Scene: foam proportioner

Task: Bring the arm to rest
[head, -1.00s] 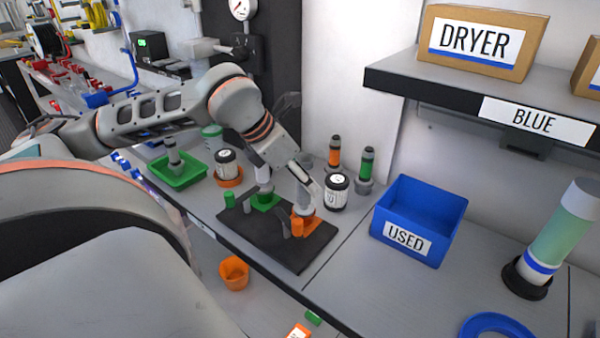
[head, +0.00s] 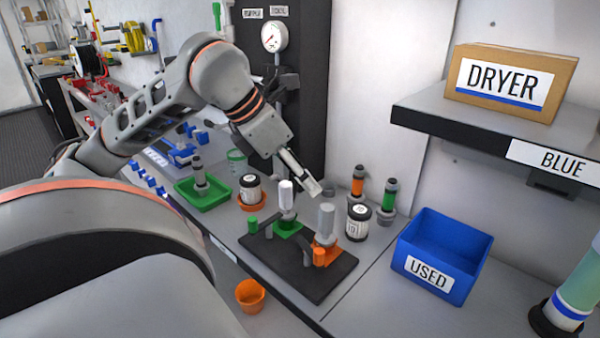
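My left arm (head: 222,85) reaches in from the left over the bench. My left gripper (head: 308,180) points down and to the right, above the black base plate (head: 285,268). It is seen side-on, so its opening does not show; nothing is visible in it. Just below its tips a grey cylinder (head: 325,220) stands upright in the orange holder (head: 326,252) on the plate, apart from the tips. A white-topped cylinder (head: 286,195) stands in the green holder (head: 288,225) to its left. My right gripper is not in view.
A dark-lidded jar (head: 358,222) and orange and green banded fittings (head: 388,195) stand right of the plate. A blue USED bin (head: 470,262) is farther right, below a shelf (head: 470,130). A green tray (head: 203,195) and pressure gauge (head: 274,36) are behind.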

